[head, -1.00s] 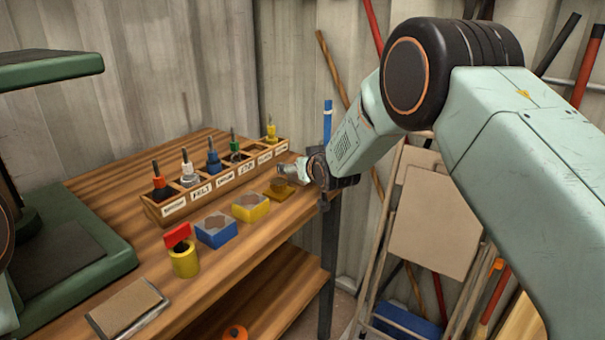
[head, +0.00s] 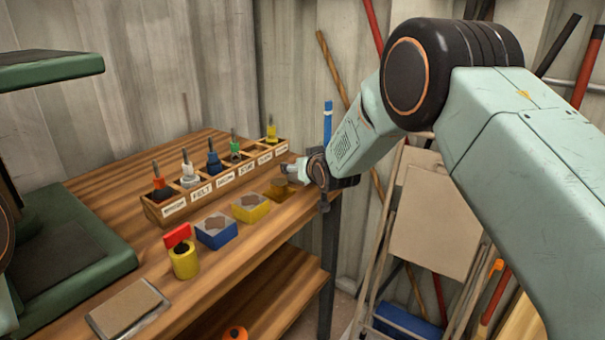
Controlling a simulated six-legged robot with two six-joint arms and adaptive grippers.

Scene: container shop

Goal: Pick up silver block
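No plain silver block stands out. A block with blue sides and a grey top (head: 217,233) and one with yellow sides and a grey top (head: 251,209) sit in a row on the wooden bench. A brownish-gold block (head: 281,190) is at the row's far end. My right gripper (head: 291,172) is just above and beside the brownish-gold block, near the bench's right edge. It is small and seen from the side; whether its fingers are apart or hold anything cannot be made out. My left gripper is out of view.
A wooden rack (head: 217,184) with labelled slots and several coloured tools stands behind the blocks. A yellow cylinder (head: 185,262) with a red piece and a flat brown pad (head: 124,308) are nearer. A green machine (head: 75,245) fills the left. Long-handled tools lean at right.

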